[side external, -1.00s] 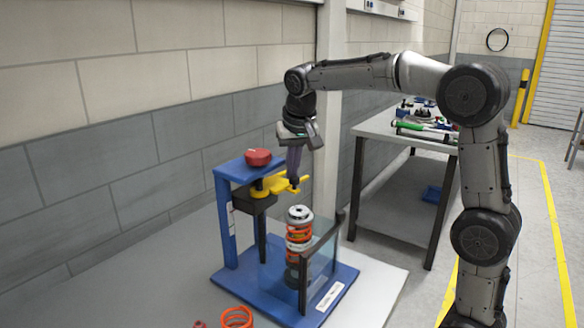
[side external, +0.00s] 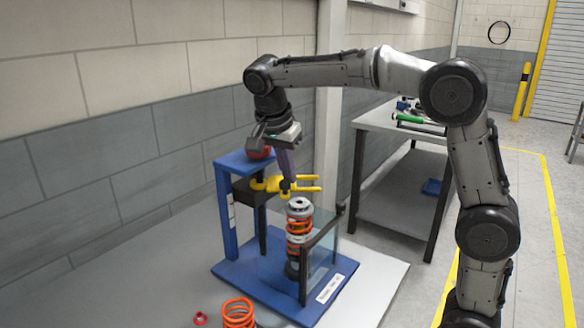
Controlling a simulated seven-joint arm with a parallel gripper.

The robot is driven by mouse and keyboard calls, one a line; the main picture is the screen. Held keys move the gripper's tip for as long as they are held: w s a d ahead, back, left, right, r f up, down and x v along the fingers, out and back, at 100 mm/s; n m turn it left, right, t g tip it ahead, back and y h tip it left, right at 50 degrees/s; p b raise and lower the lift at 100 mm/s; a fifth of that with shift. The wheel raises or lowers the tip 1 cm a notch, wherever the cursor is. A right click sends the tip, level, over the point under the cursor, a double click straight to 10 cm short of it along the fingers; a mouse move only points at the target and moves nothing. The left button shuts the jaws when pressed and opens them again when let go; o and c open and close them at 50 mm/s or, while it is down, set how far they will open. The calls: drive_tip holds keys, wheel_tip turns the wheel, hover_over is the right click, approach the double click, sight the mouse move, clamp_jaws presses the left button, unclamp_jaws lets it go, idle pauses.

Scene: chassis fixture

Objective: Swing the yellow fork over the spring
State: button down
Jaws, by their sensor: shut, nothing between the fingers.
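The yellow fork (side external: 272,184) is mounted on the dark block of the blue press frame (side external: 226,205). Its two prongs point right, level, a little above the top of the spring. The orange spring (side external: 299,238) stands upright on a dark shaft with a grey cap, behind a clear guard. My gripper (side external: 287,190) points down with its fingers shut and empty. The fingertips are at the fork, seemingly against it or just in front; contact is hard to tell. They partly hide the fork's middle.
A red knob (side external: 260,153) tops the frame, partly behind my wrist. A clear guard with a dark post (side external: 320,255) stands right of the spring. A loose orange spring (side external: 238,312) and a small red ring (side external: 200,318) lie in front. A side table (side external: 390,125) holds tools.

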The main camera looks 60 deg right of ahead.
drive_tip(key=shift+w+a+m+g, duration=0.1)
drive_tip(key=shift+a+m+g, duration=0.3)
drive_tip(key=shift+a+m, duration=0.4)
drive_tip(key=shift+a, duration=0.45)
drive_tip(key=shift+w+a, duration=0.45)
drive_tip(key=shift+a, duration=0.5)
